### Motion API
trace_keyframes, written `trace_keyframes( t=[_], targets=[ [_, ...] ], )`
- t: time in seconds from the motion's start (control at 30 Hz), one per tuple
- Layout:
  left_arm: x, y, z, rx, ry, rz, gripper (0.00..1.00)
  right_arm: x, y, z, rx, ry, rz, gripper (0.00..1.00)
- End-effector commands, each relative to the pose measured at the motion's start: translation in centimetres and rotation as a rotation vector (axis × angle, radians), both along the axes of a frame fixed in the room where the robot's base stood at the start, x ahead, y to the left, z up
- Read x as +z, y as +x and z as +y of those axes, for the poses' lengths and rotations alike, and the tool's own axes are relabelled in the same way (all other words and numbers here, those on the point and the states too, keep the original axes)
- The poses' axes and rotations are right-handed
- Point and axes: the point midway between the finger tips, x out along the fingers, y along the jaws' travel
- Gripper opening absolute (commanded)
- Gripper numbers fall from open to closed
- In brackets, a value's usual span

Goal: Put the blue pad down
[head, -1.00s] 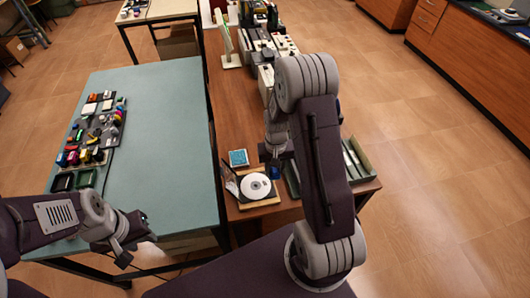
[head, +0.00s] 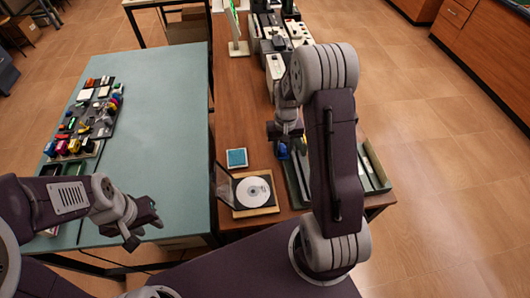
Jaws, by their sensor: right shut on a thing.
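My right gripper (head: 285,146) is shut over the wooden table (head: 252,110), left of my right forearm. A small blue thing (head: 283,151), which looks like the blue pad, shows at its fingertips. Most of the pad is hidden by the gripper and arm, and I cannot tell whether it touches anything below. My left gripper (head: 143,231) is open and empty near the front right corner of the green-topped table (head: 165,100).
A light-blue square (head: 237,157) lies on the wooden table. An open case with a white disc (head: 253,191) is in front of it. A green tray (head: 374,172) with compartments is at the right. Small coloured items on a dark board (head: 82,135) lie on the green-topped table.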

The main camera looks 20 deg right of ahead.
Motion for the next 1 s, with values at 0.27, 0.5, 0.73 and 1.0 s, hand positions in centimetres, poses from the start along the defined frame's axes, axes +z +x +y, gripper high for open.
trace_keyframes(
  t=[0.27, 0.5, 0.73, 1.0],
  targets=[
    [0.8, 0.0, 0.0, 0.0, 0.0, 0.0, 0.36, -2.8, 4.1, 2.3, 0.001, 0.0, 0.001, 0.0],
    [1.1, 0.0, 0.0, 0.0, 0.0, 0.0, 0.36, -4.5, 6.6, 3.7, 0.001, 0.0, 0.001, 0.0],
    [1.3, 0.0, 0.0, 0.0, 0.0, 0.0, 0.36, -5.6, 6.8, 3.8, -0.001, 0.001, 0.003, 0.0],
    [1.7, 0.0, 0.0, 0.0, 0.0, 0.0, 0.36, -8.8, 6.9, 3.8, -0.001, 0.0, 0.0, 0.0]
  ],
)
